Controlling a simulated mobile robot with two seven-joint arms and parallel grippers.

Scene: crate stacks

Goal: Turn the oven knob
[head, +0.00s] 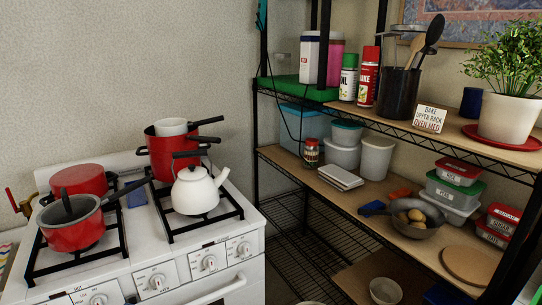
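A white stove (185,255) stands at the left. Its front panel carries several white knobs in a row. One knob (243,249) is at the right end. Another knob (209,262) is just left of it. A third knob (156,282) is further left. A fourth position at the lower left has a knob (98,299) cut by the bottom edge. Which one is the oven knob I cannot tell; the panel markings are too small to read. Part of the oven handle (220,290) shows below the panel. Neither of my grippers is in view.
A white kettle (196,192), a red saucepan (74,233) and red pots (171,152) stand on the burners. A black wire shelf (300,160) with containers is at the right. A card (430,118) there reads "BAKE UPPER RACK OVEN MED". The panel front looks unobstructed.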

